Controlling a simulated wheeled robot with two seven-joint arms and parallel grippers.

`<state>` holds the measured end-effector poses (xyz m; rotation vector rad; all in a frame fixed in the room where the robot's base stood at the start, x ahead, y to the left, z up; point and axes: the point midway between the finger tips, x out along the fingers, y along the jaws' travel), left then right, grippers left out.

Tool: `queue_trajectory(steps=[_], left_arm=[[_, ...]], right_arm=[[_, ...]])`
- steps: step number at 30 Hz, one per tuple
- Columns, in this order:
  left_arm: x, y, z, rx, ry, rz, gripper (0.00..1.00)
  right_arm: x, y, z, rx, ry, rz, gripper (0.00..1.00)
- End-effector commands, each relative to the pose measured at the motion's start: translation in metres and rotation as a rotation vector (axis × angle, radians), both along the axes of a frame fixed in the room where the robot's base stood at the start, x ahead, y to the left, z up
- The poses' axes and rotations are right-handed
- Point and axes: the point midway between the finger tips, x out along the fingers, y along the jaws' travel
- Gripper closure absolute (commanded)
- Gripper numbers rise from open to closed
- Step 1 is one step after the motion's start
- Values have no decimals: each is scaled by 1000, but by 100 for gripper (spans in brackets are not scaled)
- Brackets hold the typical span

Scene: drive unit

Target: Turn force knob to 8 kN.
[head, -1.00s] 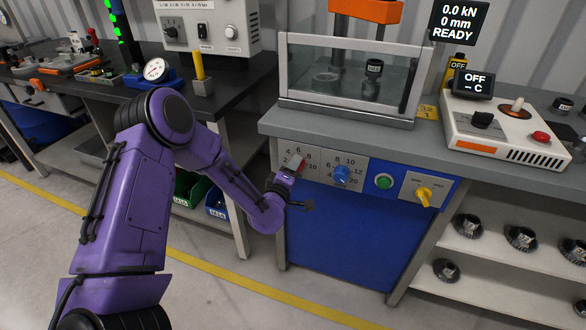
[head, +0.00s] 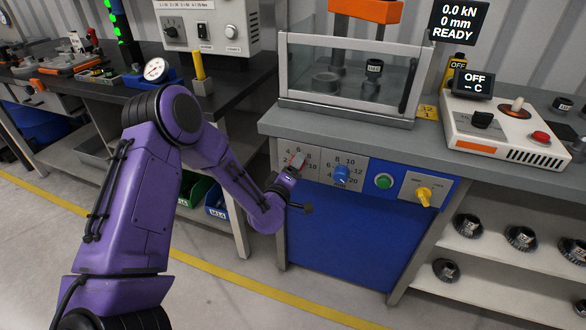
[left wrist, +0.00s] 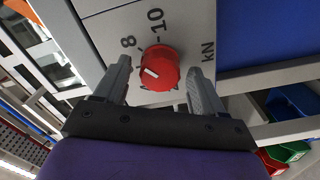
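The red force knob (head: 297,160) is on the grey press panel, at the left end, with a printed scale around it. In the left wrist view the red knob (left wrist: 160,68) has a short white mark left of its middle. The 8 is up-left of the knob, the 10 above it and kN to its right; lower numbers are partly hidden. The number the mark points at cannot be told. My left gripper (head: 290,173) is at the panel, its open fingers on either side of the knob, with visible gaps. My right gripper is not in view.
A blue knob (head: 342,174), a green button (head: 384,181) and a yellow switch (head: 424,195) sit right of the force knob. The press (head: 345,75) stands above on the bench. Its display (head: 459,22) reads 0.0 kN, 0 mm, READY. Open floor lies in front.

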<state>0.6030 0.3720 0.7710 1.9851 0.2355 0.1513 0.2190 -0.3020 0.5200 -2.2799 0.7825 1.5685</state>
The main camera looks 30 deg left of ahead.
Motion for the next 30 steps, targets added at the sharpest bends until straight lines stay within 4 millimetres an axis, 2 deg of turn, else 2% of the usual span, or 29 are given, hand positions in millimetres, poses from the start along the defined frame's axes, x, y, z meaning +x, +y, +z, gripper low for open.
queue_trajectory(steps=[8,11,18,21,24,30], left_arm=[[-3,-1,0,-1,1,0,31],[-17,-5,-1,-2,1,-1,31],[-73,-18,-2,-1,3,-2,31],[-90,-22,-2,0,1,-3,31],[-100,-24,-1,0,0,-1,31],[-103,-24,0,0,0,0,31]], right_arm=[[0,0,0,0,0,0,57],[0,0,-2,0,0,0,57],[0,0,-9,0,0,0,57],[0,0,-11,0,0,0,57],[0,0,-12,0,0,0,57],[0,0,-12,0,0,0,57]])
